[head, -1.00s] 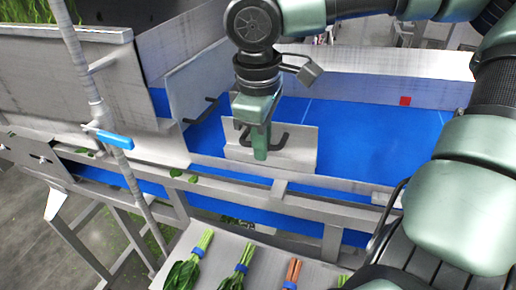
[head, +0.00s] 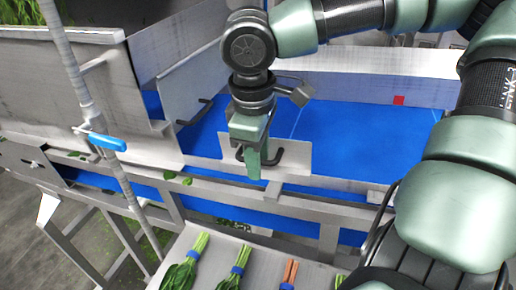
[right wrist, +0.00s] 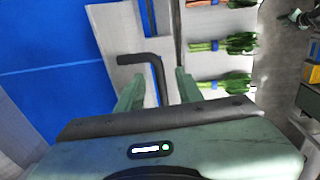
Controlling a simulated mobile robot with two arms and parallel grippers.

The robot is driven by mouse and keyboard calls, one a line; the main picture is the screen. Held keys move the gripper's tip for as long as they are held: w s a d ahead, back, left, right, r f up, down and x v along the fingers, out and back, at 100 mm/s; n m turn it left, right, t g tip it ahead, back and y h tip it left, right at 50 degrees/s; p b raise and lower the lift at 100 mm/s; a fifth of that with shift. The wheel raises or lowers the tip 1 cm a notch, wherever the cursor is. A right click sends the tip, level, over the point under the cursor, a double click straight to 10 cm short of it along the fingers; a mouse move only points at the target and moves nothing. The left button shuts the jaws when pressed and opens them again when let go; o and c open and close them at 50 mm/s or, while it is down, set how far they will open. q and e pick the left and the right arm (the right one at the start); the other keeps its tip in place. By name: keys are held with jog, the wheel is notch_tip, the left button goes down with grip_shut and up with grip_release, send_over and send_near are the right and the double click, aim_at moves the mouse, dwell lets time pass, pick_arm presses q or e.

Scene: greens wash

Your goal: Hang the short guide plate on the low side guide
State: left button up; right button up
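The short guide plate (head: 297,154) is a pale grey panel with a black bent handle (head: 275,158). It stands upright along the near edge of the blue belt, its lower edge at the low side guide (head: 335,183). I cannot tell whether it is fully seated. My right gripper (head: 254,165) reaches down in front of the plate. In the right wrist view its fingers (right wrist: 158,90) are spread apart, with the black handle (right wrist: 153,72) between them and gaps on both sides. The plate (right wrist: 135,78) shows behind the handle. My left gripper is out of view.
A larger upright panel (head: 200,85) with a black handle (head: 192,113) stands farther left on the blue belt (head: 365,135). A pole with a blue valve handle (head: 107,142) rises at left. Bunched greens (head: 235,268) lie on a shelf in front. The belt at right is clear.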

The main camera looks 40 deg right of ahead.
notch_tip(320, 180, up, 8)
jog(key=b, duration=0.1)
jog(key=shift+s+a, duration=0.15)
jog(key=shift+a, duration=0.3)
jog(key=shift+f, duration=0.15)
